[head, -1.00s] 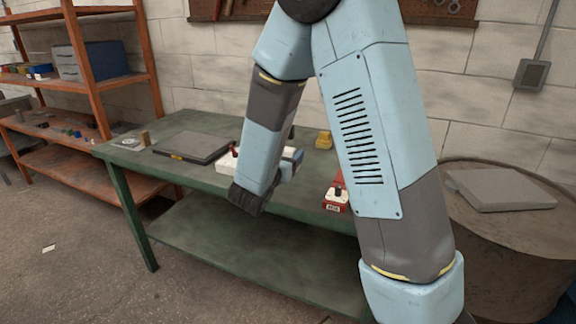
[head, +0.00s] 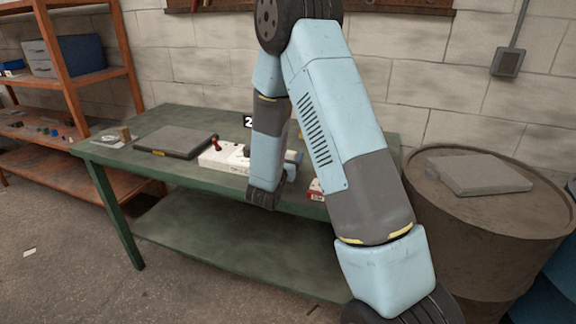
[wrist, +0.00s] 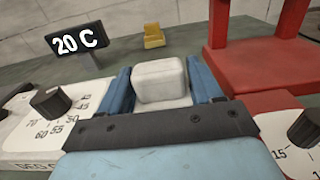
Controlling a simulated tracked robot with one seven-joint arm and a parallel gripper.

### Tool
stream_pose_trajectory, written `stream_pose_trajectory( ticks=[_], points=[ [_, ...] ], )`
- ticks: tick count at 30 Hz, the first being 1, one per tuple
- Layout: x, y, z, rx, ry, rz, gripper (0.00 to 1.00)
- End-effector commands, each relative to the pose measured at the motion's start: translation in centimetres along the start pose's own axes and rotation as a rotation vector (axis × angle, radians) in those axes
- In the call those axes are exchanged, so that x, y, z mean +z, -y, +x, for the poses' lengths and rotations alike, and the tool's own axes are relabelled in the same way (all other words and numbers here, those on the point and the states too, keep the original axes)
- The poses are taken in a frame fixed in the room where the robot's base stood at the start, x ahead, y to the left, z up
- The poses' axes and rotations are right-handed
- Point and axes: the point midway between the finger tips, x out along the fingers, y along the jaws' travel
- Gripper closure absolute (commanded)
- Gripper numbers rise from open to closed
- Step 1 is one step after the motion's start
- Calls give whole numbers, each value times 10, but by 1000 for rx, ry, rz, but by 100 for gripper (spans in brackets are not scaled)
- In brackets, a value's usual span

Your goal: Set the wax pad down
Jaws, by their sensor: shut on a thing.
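In the wrist view my gripper (wrist: 160,72) is shut on the wax pad (wrist: 159,82), a pale, rounded block between its two blue fingers. A lighter part shows under the block; whether it belongs to the pad or lies below it, I cannot tell. In the head view my gripper (head: 289,168) is over the green bench (head: 205,182), mostly hidden behind my own arm, and the pad cannot be made out there.
A white dial unit (wrist: 35,130) stands at left, with a "20 C" display (wrist: 77,40) behind. A red device (wrist: 262,62) stands at right. A small yellow piece (wrist: 153,37) lies beyond. A grey plate (head: 176,142) lies on the bench's left; a barrel (head: 480,225) stands right.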

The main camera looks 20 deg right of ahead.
Motion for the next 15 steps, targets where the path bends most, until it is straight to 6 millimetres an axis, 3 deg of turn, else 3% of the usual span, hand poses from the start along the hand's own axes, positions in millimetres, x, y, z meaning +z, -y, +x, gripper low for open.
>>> stream_pose_trajectory(
  ticks=[6,15],
  points=[
    [-25,0,-1,0,-2,-2,67],
    [-27,-1,-1,1,0,0,67]
  ],
)
